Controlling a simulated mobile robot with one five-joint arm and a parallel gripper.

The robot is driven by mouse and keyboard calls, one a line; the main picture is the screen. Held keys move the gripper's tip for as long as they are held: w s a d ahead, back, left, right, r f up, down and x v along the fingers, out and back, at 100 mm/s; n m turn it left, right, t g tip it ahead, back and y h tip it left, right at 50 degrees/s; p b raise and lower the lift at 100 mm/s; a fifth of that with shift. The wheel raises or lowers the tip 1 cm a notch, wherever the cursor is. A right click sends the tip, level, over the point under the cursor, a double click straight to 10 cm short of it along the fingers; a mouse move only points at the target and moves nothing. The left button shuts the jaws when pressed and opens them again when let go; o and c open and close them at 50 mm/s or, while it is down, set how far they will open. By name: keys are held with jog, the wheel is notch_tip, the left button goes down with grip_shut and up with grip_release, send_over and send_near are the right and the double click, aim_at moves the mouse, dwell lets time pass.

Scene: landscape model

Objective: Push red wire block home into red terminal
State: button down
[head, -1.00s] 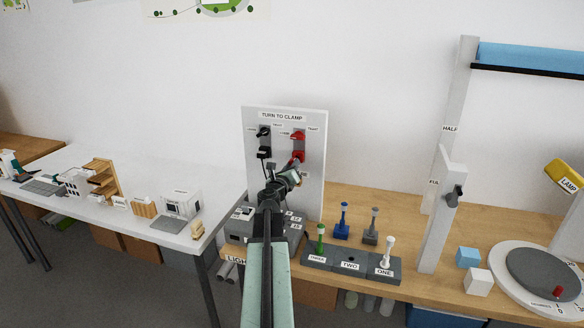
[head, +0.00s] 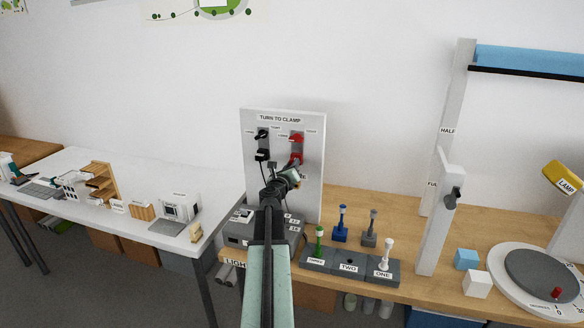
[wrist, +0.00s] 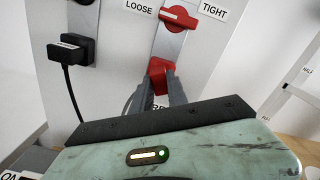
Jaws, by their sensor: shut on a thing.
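The red wire block (wrist: 158,68) is at the lower end of the red channel's grey strip on the upright white panel. It also shows in the head view (head: 296,158). My gripper (wrist: 162,88) is shut on it, with one dark finger on each side. My gripper in the head view (head: 296,172) reaches up to the panel. The red terminal is mostly hidden behind the block and fingers, and I cannot tell how deep the block sits. Above it is the red clamp lever (wrist: 178,17), between the LOOSE and TIGHT labels.
A black wire block (wrist: 70,50) with its cable sits on the left strip of the white panel (head: 310,195). A grey box (head: 238,232) stands below. To the right are a dark peg base (head: 350,268), a white post (head: 440,220) and a turntable (head: 545,275).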

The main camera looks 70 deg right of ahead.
jog(key=shift+d, duration=0.25)
jog(key=c, duration=1.2)
grip_release()
jog(key=shift+c, duration=0.2)
jog(key=a, duration=0.7)
jog(key=shift+s+a, duration=0.2)
jog(key=shift+a, duration=0.15)
